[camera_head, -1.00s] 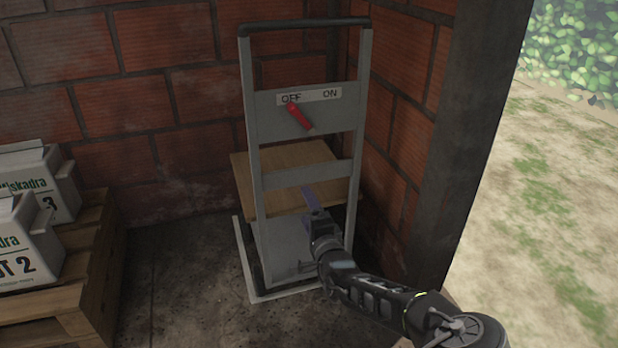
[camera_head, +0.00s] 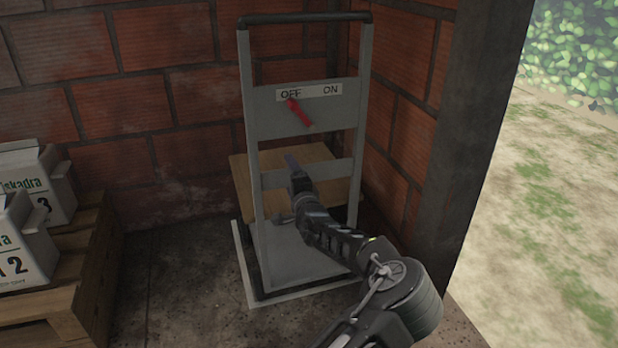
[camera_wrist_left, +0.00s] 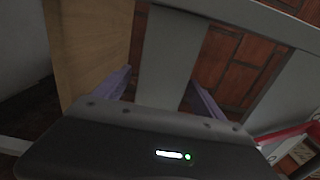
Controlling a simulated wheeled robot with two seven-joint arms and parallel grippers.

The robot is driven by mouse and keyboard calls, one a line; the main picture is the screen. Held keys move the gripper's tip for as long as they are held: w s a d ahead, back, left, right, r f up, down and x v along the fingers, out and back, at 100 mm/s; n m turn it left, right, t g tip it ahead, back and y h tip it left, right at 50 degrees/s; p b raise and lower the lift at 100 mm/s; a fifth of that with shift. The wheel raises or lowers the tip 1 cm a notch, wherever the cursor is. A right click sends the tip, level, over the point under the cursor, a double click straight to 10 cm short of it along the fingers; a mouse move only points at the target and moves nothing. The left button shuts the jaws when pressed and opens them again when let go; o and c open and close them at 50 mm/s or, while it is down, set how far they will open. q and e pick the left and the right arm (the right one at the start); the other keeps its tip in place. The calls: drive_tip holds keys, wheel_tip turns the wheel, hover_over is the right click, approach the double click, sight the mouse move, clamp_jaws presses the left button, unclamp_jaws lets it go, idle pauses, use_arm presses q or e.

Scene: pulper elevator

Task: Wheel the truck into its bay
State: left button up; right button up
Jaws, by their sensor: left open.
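The grey truck (camera_head: 258,180), with a black top handle (camera_head: 305,18), stands upright in the brick corner. A wooden board (camera_head: 340,190) shows behind its lower frame. A white outline (camera_head: 245,275) on the floor runs along the truck's left side and front, and the truck's foot appears inside it. My left gripper (camera_head: 291,163) is at the truck's lower crossbar. In the left wrist view its two purple fingers (camera_wrist_left: 161,90) are apart, with a grey bar (camera_wrist_left: 172,55) of the truck between them. I cannot tell whether they touch it. My right gripper is out of view.
A red lever (camera_head: 299,112) sits below an OFF/ON label (camera_head: 308,92) on the truck's upper panel. A pallet (camera_head: 60,290) with white boxes (camera_head: 25,250) stands at left. A dark post (camera_head: 465,130) edges the right side, with open ground beyond.

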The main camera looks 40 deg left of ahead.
use_arm(q)
clamp_jaws()
idle(0.9)
